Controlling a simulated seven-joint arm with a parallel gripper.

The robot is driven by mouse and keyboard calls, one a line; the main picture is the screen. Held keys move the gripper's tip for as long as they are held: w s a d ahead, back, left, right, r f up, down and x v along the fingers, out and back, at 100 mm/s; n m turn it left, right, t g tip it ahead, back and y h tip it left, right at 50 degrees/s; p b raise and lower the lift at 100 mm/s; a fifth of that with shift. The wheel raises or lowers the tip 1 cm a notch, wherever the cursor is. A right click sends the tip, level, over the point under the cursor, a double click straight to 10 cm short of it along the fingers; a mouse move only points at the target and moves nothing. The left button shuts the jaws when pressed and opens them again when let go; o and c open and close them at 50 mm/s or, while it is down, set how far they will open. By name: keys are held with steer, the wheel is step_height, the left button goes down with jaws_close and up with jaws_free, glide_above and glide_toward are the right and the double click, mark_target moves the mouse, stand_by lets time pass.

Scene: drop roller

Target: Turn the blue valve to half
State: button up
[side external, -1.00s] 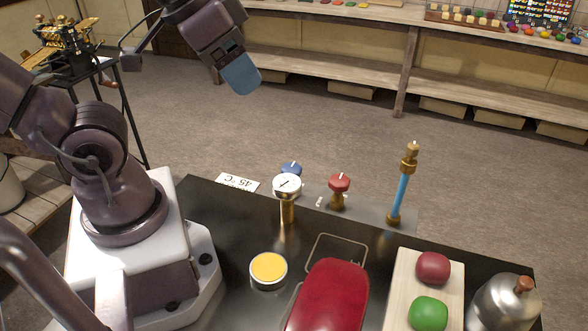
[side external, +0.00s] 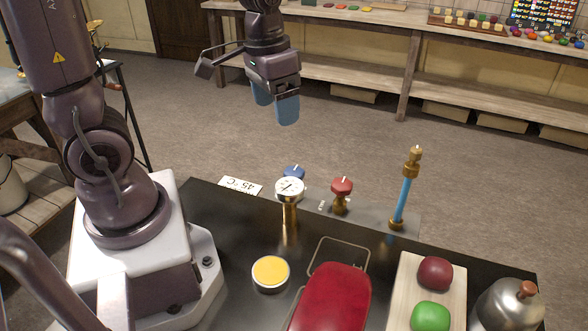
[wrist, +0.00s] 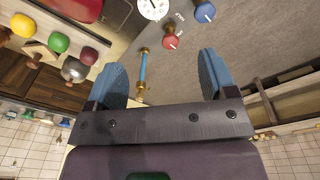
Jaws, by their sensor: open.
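The blue valve (side external: 294,172) stands at the back edge of the black bench, partly hidden behind the gauge in the side view. Its round knob with a white mark also shows at the top of the wrist view (wrist: 204,13). The dial gauge (side external: 289,189) sits on a brass post in front of it. The red valve (side external: 341,188) is just to the right. My gripper (side external: 275,112) has blue fingertips and is open and empty, hanging well above and behind the valves. Its two fingers stand apart in the wrist view (wrist: 161,78).
A blue tube with brass ends (side external: 404,190) rises right of the red valve. A card reading 45 °C (side external: 240,187) lies left of the blue valve. A yellow-topped tin (side external: 270,272), a red object (side external: 330,300), a board (side external: 402,290) with red and green balls and a metal kettle (side external: 508,306) occupy the front.

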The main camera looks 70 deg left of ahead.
steer(key=m+g, duration=0.2)
glide_above(294, 170)
steer(key=s+d, duration=0.2)
steer(key=s, duration=0.1)
step_height(294, 170, down, 10)
steer(key=w+a+f+m+t, duration=0.1)
steer(key=w+a+m, duration=0.1)
steer(key=w+m, duration=0.15)
steer(key=f, duration=1.3)
steer(key=shift+s+f, duration=0.15)
steer(key=shift+s, duration=0.1)
steer(key=c, duration=0.9)
